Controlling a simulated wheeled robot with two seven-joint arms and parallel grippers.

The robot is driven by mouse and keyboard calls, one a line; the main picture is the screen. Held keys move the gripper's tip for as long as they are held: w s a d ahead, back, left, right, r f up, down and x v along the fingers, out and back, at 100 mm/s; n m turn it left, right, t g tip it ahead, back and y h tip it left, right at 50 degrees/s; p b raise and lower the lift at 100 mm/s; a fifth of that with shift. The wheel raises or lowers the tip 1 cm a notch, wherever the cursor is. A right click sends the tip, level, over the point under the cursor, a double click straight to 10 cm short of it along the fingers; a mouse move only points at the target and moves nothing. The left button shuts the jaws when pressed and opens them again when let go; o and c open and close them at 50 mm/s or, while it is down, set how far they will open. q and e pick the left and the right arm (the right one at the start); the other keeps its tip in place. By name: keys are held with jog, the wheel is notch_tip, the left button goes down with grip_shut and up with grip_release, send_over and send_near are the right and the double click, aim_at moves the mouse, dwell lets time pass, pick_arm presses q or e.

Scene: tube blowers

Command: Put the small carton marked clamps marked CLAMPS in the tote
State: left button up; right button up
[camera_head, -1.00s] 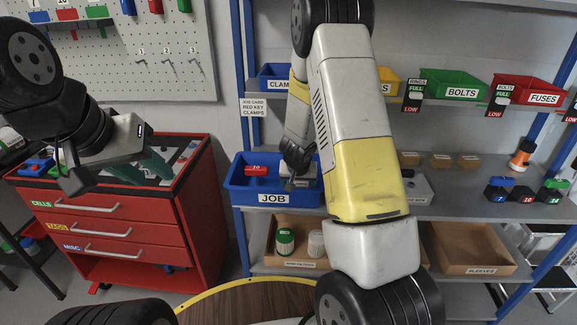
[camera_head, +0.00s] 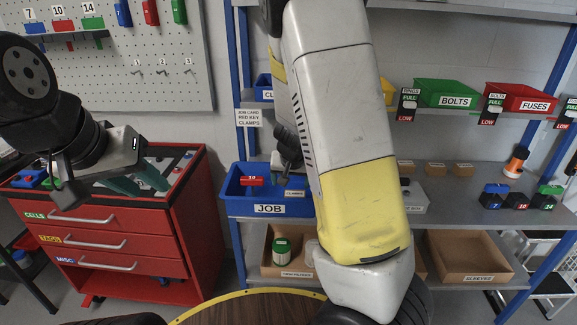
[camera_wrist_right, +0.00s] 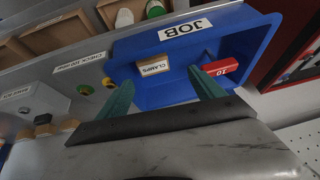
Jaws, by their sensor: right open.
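The small carton marked CLAMPS (camera_head: 295,193) lies inside the blue tote labelled JOB (camera_head: 232,207). In the right wrist view the carton (camera_wrist_right: 154,65) sits on the floor of the tote (camera_wrist_right: 255,35), near its front wall. A red block marked 10 (camera_wrist_right: 222,72) lies beside it in the tote. My right gripper (camera_wrist_right: 163,86) is open above the tote, its two green fingers apart with the carton beyond them and nothing between them. In the head view my right arm partly hides this gripper (camera_head: 286,173). My left gripper (camera_head: 139,181) is open and empty over the red cabinet.
The red drawer cabinet (camera_head: 110,240) stands left of the shelf. Right of the tote are a grey box (camera_head: 413,196), small brown cartons (camera_head: 435,168) and several coloured blocks. Bolts (camera_head: 446,93) and fuses (camera_head: 523,98) bins are on the shelf above. A brown tray (camera_head: 472,258) is below.

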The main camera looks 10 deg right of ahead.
jog(key=s+a+r+n+y, duration=0.1)
jog(key=s+a+r+y, duration=0.2)
jog(key=s+r, duration=0.35)
jog(key=s+a+r+n+y, duration=0.1)
jog(key=s+a+r+y, duration=0.25)
jog(key=r, duration=0.55)
jog(key=s+d+r+n+h, duration=0.1)
jog(key=s+d+r, duration=0.1)
jog(key=s, duration=0.5)
jog(key=s+d+r+n+h, duration=0.1)
jog(key=s+r, duration=0.3)
jog(key=s, duration=0.4)
jog(key=shift+d+h, duration=0.65)
jog(key=shift+c, duration=0.3)
